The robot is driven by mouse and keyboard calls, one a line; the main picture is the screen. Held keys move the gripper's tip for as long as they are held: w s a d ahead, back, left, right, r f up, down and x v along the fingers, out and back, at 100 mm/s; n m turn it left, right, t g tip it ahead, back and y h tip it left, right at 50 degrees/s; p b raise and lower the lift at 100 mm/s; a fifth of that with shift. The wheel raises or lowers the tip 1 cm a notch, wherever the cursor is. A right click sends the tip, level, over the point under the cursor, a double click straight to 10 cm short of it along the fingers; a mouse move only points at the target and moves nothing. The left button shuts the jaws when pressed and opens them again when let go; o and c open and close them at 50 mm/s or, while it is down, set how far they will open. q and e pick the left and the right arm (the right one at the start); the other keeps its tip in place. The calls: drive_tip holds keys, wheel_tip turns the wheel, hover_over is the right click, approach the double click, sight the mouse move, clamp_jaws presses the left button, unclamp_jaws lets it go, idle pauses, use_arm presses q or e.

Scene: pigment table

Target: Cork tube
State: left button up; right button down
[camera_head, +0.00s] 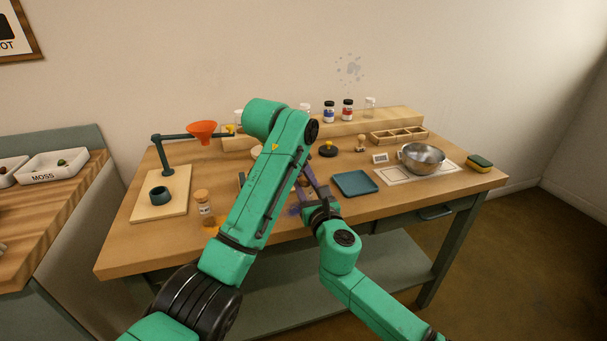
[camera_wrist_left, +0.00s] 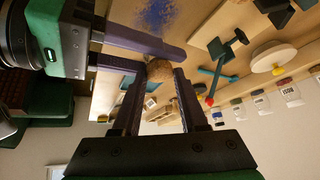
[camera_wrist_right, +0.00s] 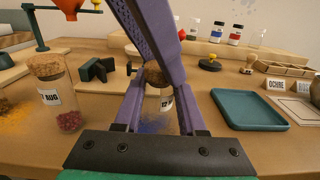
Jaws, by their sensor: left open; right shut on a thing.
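In the right wrist view, a small glass tube (camera_wrist_right: 152,104) with a printed label stands upright between the purple fingers of my right gripper (camera_wrist_right: 160,92), which is shut on it. A brown cork (camera_wrist_right: 155,73) is at the tube's top; I cannot tell how deep it sits. In the left wrist view, the cork (camera_wrist_left: 160,70) is between the fingertips of my left gripper (camera_wrist_left: 163,78), which is open around it. The right gripper (camera_wrist_left: 150,58) reaches in from the left there. In the head view, my left arm hides most of this; the right gripper (camera_head: 318,196) shows partly.
A corked jar (camera_wrist_right: 58,92) with red contents stands at the left, near orange powder. Blue powder (camera_wrist_left: 155,15) lies on the table. A teal tray (camera_head: 355,183), a steel bowl (camera_head: 422,157) and an orange funnel on a stand (camera_head: 202,130) are around.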

use_arm(q)
drive_tip(key=shift+s+f, duration=0.15)
drive_tip(key=shift+f, duration=0.4)
use_arm(e)
drive_tip(key=shift+a+r, duration=0.15)
drive_tip(key=shift+r, duration=0.15)
use_arm(q)
drive_tip(key=v, duration=0.3)
drive_tip(key=shift+a+r, duration=0.15)
drive_tip(key=shift+r, duration=0.25)
use_arm(e)
drive_tip(key=shift+w+f, duration=0.15)
drive_tip(key=shift+f, duration=0.05)
use_arm(q)
drive_tip(key=shift+s+r, duration=0.1)
drive_tip(key=shift+r, duration=0.1)
drive_tip(key=c, duration=0.4)
use_arm(e)
drive_tip(key=shift+f, duration=0.1)
use_arm(q)
drive_tip(key=shift+c, duration=0.2)
drive_tip(key=shift+f, duration=0.1)
drive_tip(key=shift+x, duration=0.75)
